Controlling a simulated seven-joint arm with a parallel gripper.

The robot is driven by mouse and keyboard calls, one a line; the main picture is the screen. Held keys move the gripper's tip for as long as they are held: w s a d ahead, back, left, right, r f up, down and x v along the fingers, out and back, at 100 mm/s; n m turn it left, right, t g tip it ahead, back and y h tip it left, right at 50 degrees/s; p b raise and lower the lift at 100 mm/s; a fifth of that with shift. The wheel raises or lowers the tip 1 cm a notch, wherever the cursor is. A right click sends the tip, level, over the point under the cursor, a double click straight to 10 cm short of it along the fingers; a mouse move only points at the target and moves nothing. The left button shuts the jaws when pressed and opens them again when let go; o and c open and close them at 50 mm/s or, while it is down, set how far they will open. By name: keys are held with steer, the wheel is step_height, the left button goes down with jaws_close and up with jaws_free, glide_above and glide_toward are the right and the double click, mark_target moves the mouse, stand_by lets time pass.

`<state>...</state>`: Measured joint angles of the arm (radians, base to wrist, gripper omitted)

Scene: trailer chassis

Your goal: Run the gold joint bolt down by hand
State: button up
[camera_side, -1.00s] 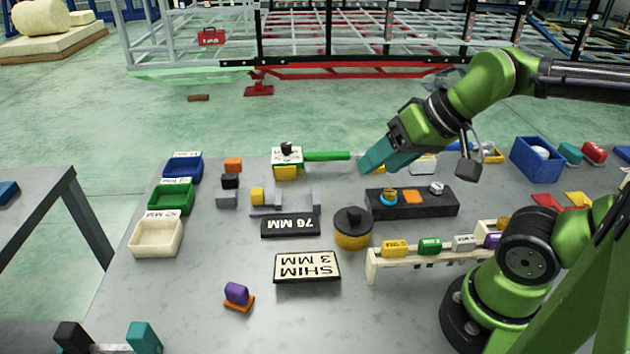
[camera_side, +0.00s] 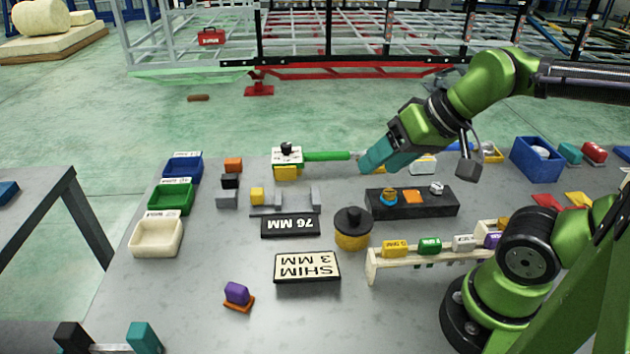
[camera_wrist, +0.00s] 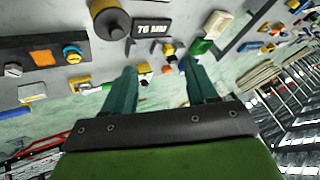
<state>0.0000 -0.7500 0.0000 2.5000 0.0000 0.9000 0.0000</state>
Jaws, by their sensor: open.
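My gripper (camera_side: 378,158) is open and empty, tilted down to the left, above the back part of the table. Its teal fingers also show in the wrist view (camera_wrist: 160,82), apart with nothing between them. I cannot make out the gold joint bolt for certain. A small gold-orange piece with a blue ring (camera_side: 388,197) sits on a black block (camera_side: 440,209), below and in front of my gripper; it also shows in the wrist view (camera_wrist: 72,50). A green handle (camera_side: 325,156) with a grey tip ends close to my fingers in the side view. A yellow piece beside my fingertips is partly hidden.
A white block with a black knob (camera_side: 287,156) stands left of the handle. A black-and-yellow round piece (camera_side: 352,230), a 76 MM plate (camera_side: 290,227), a shim plate (camera_side: 307,267) and a white rack (camera_side: 410,256) occupy the front. Coloured trays (camera_side: 171,198) line the left.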

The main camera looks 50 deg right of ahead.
steer(key=shift+d, duration=0.1)
steer(key=n+g+h, duration=0.2)
steer(key=n+g, duration=0.5)
steer(key=n, duration=1.8)
glide_above(390, 191)
step_height(390, 191, down, 3)
step_height(390, 191, down, 16)
steer(key=shift+r, duration=0.1)
